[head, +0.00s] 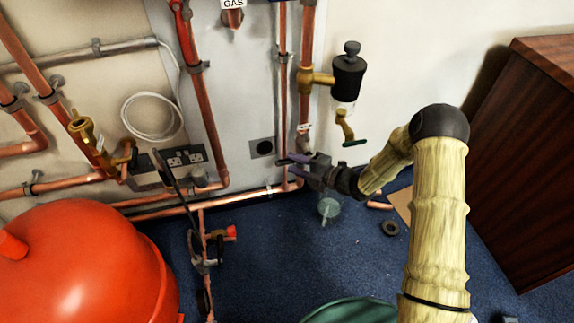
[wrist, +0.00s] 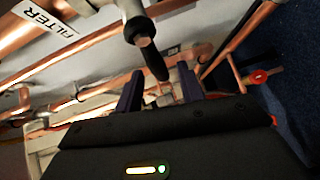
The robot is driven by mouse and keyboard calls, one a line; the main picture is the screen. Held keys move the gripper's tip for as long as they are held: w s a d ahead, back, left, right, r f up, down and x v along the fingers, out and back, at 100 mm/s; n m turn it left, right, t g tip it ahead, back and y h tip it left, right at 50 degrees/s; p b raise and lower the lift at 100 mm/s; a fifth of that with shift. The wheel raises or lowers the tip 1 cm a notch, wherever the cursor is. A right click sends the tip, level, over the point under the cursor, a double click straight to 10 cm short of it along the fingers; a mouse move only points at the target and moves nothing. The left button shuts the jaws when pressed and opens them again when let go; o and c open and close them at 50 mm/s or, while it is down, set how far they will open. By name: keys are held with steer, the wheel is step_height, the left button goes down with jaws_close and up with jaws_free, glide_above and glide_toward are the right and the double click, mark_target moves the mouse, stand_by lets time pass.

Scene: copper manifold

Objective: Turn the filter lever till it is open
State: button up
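My gripper (head: 294,161) reaches in to the copper pipework low on the wall, in the middle of the head view. In the wrist view my gripper (wrist: 159,84) has its two dark fingers apart, with a gap between them. The black filter lever (wrist: 149,52) hangs from a grey fitting on a copper pipe and points down toward that gap. Its tip looks level with or just in front of the fingertips; I cannot tell whether it touches either finger. A white FILTER label (wrist: 45,17) is on the pipe beside it. In the head view I cannot make out the lever clearly at my gripper.
A large red tank (head: 85,270) stands at lower left. A brown wooden cabinet (head: 530,150) stands at right. Blue floor lies below the pipes.

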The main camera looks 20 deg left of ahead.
mark_target(287, 161)
steer(key=shift+b+x, duration=0.45)
steer(key=shift+x, duration=1.2)
jaws_close()
